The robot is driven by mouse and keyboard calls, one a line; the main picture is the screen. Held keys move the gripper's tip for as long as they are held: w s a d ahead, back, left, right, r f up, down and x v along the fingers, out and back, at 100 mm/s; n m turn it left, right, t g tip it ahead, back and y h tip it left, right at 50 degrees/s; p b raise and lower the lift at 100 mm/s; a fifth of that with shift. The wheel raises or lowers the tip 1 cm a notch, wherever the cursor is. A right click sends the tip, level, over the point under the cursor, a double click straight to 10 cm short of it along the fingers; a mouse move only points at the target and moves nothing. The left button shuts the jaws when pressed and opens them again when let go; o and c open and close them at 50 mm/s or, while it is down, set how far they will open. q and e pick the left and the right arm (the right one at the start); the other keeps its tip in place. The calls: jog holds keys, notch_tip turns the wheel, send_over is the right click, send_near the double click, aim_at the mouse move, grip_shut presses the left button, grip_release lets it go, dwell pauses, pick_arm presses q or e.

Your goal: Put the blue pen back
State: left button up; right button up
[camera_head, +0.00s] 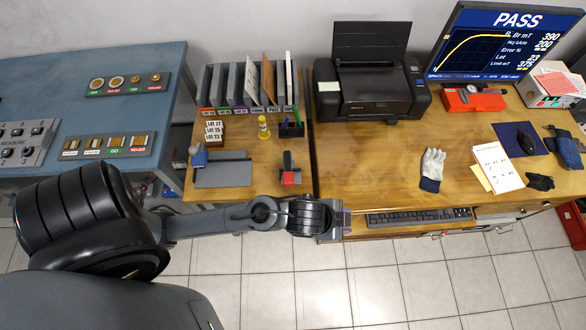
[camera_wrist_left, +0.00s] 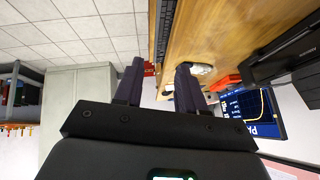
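I cannot make out a blue pen in either view. My left gripper (camera_head: 346,221) is at the bench's front edge, left of the keyboard. In the left wrist view its two dark fingers (camera_wrist_left: 160,88) are apart with nothing between them. My right gripper is in neither view.
The printer (camera_head: 371,90), glove (camera_head: 432,168), papers (camera_head: 497,166) and keyboard (camera_head: 418,217) are on the right. Bare wood lies between printer and keyboard.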

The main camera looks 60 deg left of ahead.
pick_arm(q)
jog(key=s+a+n+g+y, duration=0.1)
jog(key=s+a+n+g, duration=0.2)
jog(key=s+a+n, duration=0.3)
jog(key=s+a, duration=0.3)
jog(key=s, duration=0.2)
jog(key=shift+s+a+f+y, duration=0.15)
jog(key=shift+a+f+y, duration=0.15)
jog(key=shift+f+y, duration=0.1)
jog(key=shift+r, duration=0.1)
notch_tip(320, 180, up, 27)
jog(key=p, duration=2.7)
notch_tip(320, 180, down, 73)
jog(key=b, duration=7.2)
jog(key=shift+b, duration=0.3)
jog(key=shift+r, duration=0.2)
jog(key=shift+o, duration=0.4)
